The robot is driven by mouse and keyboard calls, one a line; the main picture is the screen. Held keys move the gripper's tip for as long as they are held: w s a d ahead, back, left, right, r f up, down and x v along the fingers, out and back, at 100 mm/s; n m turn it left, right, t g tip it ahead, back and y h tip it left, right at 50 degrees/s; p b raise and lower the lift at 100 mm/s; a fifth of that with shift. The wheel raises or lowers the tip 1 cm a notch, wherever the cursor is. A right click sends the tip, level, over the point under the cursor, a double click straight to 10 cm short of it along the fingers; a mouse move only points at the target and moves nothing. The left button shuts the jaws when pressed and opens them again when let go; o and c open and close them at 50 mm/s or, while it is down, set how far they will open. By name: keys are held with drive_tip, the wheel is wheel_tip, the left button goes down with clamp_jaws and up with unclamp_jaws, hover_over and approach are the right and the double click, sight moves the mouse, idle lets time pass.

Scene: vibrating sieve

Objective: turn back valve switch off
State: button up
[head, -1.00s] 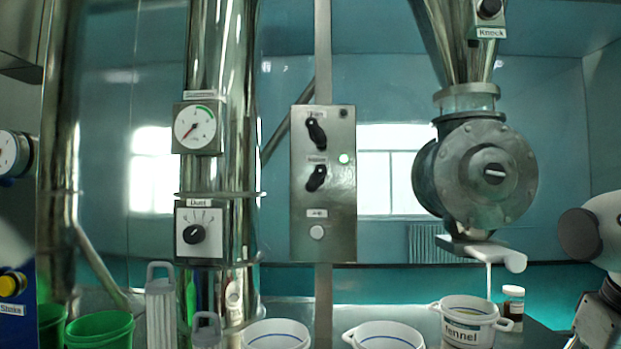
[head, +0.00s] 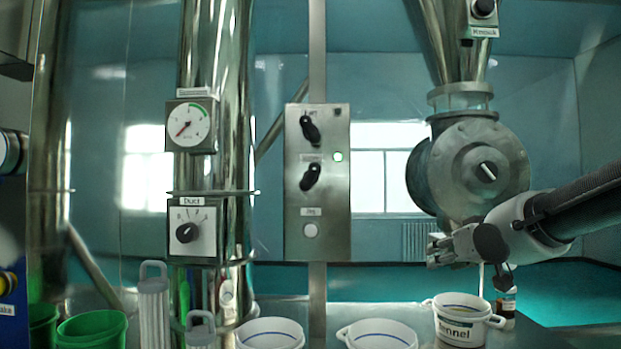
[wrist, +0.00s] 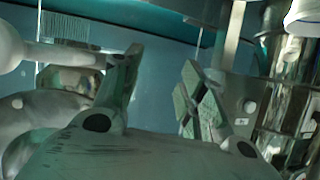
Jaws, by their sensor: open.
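The steel switch panel (head: 317,230) hangs in the middle of the head view. It bears two black rotary knobs, an upper one (head: 309,130) and a lower one (head: 310,177), both tilted. Their labels are too blurred to read. A lit green lamp (head: 338,156) is beside them. My gripper (head: 436,249) is right of the panel and apart from it, in front of the lower part of the round valve housing (head: 468,165). Its fingers point left. In the wrist view my gripper (wrist: 160,85) is open, with nothing between the fingers.
A thin white stream (head: 481,278) runs below the valve housing to the Fennel bucket (head: 460,326). A brown jar (head: 506,308) is beside it. Two white buckets (head: 270,334) and (head: 378,335) stand below the panel. The Duct dial (head: 190,230) is on the left column. Space directly before the panel is free.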

drive_tip(key=w+a+r+n+t+y, duration=0.1)
drive_tip(key=w+a+r+y, duration=0.2)
drive_tip(key=a, duration=0.2)
drive_tip(key=w+a+r+n+t+y, duration=0.1)
drive_tip(key=w+a+r+t+y, duration=0.1)
drive_tip(key=a+r, duration=0.3)
drive_tip(key=n+g+y, duration=0.2)
drive_tip(key=n+y, duration=0.2)
drive_tip(key=y, duration=0.6)
approach(314, 178)
drive_tip(key=x, duration=1)
drive_tip(key=shift+w+a+r, duration=0.15)
drive_tip(key=shift+w+a, duration=0.2)
drive_tip(key=shift+a, duration=0.1)
clamp_jaws()
